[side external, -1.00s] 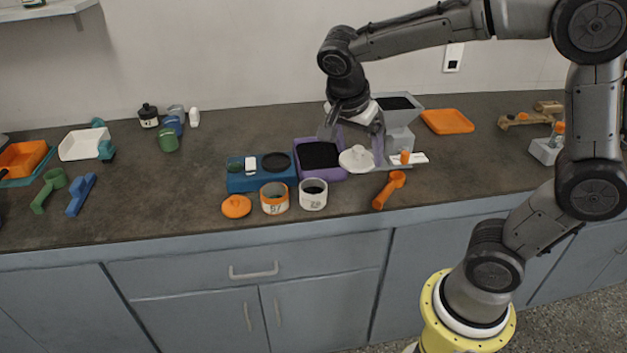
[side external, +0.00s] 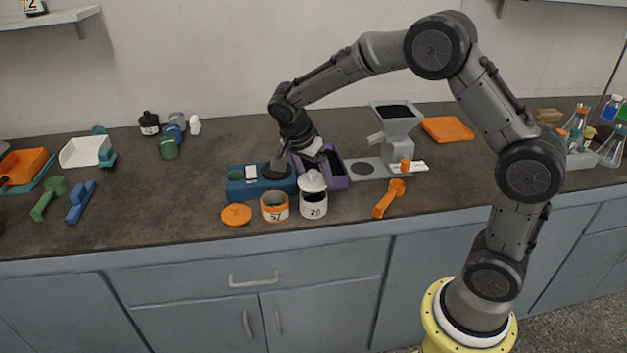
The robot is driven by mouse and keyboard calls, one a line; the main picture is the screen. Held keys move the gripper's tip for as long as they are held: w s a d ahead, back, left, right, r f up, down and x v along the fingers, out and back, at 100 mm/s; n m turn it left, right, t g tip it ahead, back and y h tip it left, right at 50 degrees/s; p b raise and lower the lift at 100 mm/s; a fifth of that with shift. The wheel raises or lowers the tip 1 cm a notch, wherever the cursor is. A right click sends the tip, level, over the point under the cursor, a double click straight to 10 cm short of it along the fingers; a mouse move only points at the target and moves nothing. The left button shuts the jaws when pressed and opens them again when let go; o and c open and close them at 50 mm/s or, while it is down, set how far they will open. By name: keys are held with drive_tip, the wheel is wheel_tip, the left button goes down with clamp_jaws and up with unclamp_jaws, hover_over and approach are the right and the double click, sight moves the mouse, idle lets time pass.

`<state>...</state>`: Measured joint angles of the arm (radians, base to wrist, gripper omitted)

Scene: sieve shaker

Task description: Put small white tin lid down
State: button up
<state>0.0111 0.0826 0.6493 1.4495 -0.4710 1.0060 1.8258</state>
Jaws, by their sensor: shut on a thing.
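The small white tin lid (side external: 313,184) is in my gripper (side external: 309,168), which is shut on it. The lid is over the mouth of the white tin (side external: 314,209) marked 20, at the front of the counter group. A dark strip of the tin's opening shows under the lid, so the lid looks slightly above or tilted on the rim; exact contact is hard to tell. My gripper hides part of the purple tray (side external: 334,181) behind the tin.
An orange scoop (side external: 383,206) lies right, near a grey hopper (side external: 396,118).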

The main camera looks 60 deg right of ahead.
sight(311, 177)
drive_tip(key=shift+f, duration=1.1)
drive_tip(key=shift+f, duration=0.55)
drive_tip(key=o, duration=1)
drive_tip(key=shift+o, duration=0.2)
